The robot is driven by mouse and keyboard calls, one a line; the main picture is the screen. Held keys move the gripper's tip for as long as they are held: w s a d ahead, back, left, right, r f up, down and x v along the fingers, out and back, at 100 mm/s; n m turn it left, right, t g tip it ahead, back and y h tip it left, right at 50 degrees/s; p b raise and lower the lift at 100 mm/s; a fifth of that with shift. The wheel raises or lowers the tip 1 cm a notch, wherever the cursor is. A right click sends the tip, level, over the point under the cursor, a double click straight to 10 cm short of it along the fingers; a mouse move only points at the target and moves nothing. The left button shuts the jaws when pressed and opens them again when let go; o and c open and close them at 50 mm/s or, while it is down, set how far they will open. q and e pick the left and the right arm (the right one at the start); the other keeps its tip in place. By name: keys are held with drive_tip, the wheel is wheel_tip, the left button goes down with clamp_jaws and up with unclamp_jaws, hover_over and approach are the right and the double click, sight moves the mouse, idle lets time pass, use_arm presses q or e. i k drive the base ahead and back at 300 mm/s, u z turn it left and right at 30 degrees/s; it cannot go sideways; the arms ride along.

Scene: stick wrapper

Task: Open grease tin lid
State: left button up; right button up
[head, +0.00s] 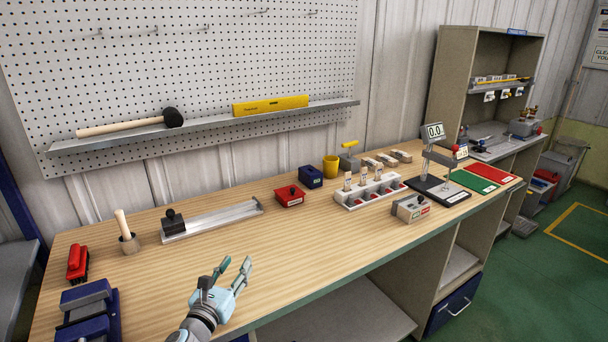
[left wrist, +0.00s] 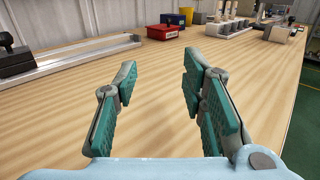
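A small red box (head: 289,197) with a dark knob on its lid and a pale label stands near the middle of the workbench; its lid looks shut. It also shows in the left wrist view (left wrist: 164,32). A blue box (head: 310,177) with a dark top stands just behind it. I cannot tell for sure from the labels which container is the grease tin. My left gripper (head: 235,264) is open and empty over the front of the bench, well short of the red box. Its spread fingers (left wrist: 162,75) show in the left wrist view. My right gripper is not in view.
A metal rail with a black block (head: 212,219) lies left of the red box. A yellow cup (head: 330,167) stands behind, and a white rack (head: 370,190) stands to the right. A holder with a wooden handle (head: 128,242) stands far left. The bench between gripper and red box is clear.

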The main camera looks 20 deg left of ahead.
sight(286, 193)
drive_tip(key=i, duration=1)
drive_tip(key=z, duration=0.05)
